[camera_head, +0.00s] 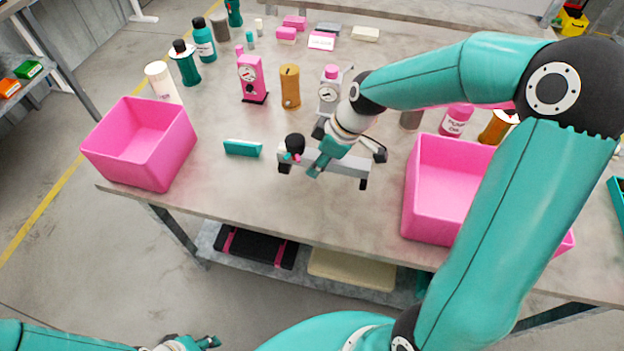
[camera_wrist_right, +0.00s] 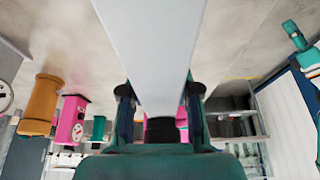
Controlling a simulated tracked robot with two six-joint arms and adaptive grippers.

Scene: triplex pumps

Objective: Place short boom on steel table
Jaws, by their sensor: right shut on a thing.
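The short boom (camera_head: 345,163), a light grey bar with dark ends, is in my right gripper (camera_head: 321,160) above the front middle of the steel table (camera_head: 235,190). In the right wrist view the boom (camera_wrist_right: 152,45) runs away between the two fingers of the right gripper (camera_wrist_right: 160,98), which are closed on its sides. I cannot tell whether the boom touches the tabletop. My left gripper (camera_head: 205,342) is at the bottom edge of the head view, away from the table; its fingers are too small and cut off to judge.
A pink bin (camera_head: 140,150) stands at the table's left and another pink bin (camera_head: 437,190) at its right, partly behind my right arm. A teal block (camera_head: 243,148) lies left of the boom. Several bottles and a brown cylinder (camera_head: 290,87) stand behind. The front-left middle is clear.

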